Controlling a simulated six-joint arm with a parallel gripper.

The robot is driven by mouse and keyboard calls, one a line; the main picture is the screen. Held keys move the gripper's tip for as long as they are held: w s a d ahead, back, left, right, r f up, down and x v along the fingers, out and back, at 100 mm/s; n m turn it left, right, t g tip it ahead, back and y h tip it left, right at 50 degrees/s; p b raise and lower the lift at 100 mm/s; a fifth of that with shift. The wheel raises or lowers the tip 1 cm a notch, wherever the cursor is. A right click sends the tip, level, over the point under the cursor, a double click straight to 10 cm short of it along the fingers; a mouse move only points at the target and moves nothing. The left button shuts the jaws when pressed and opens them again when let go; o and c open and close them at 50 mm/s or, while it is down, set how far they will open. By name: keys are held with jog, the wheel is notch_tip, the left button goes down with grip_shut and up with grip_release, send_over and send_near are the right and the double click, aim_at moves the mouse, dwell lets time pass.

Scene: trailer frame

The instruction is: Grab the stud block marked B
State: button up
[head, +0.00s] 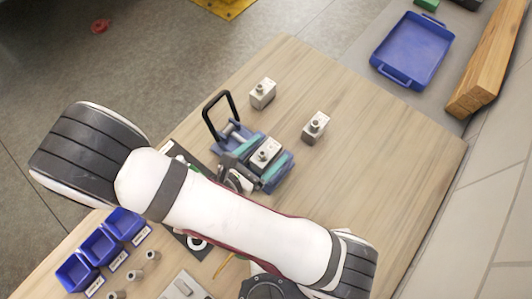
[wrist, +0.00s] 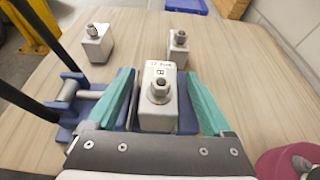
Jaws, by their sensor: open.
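A pale grey stud block (wrist: 158,112) with a metal stud and nut on top stands upright between my gripper's fingers. Its top label is small but appears to carry a B. In the head view the same block (head: 265,153) sits at a blue fixture (head: 272,184). My gripper (wrist: 160,78) is open, with one teal finger on each side of the block. Whether either finger touches it I cannot tell. Two similar stud blocks stand farther off on the wooden table: one at left (wrist: 97,42) and one at right (wrist: 178,46). Their marks are not readable.
A black loop handle (head: 221,115) rises from the fixture's left side. Several blue bins (head: 99,246) stand at the table's lower left in the head view. A blue tray (head: 412,50) and a wooden beam (head: 492,65) lie beyond the table.

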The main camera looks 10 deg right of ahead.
jog(key=shift+w, duration=0.1)
grip_shut()
dwell(0.3)
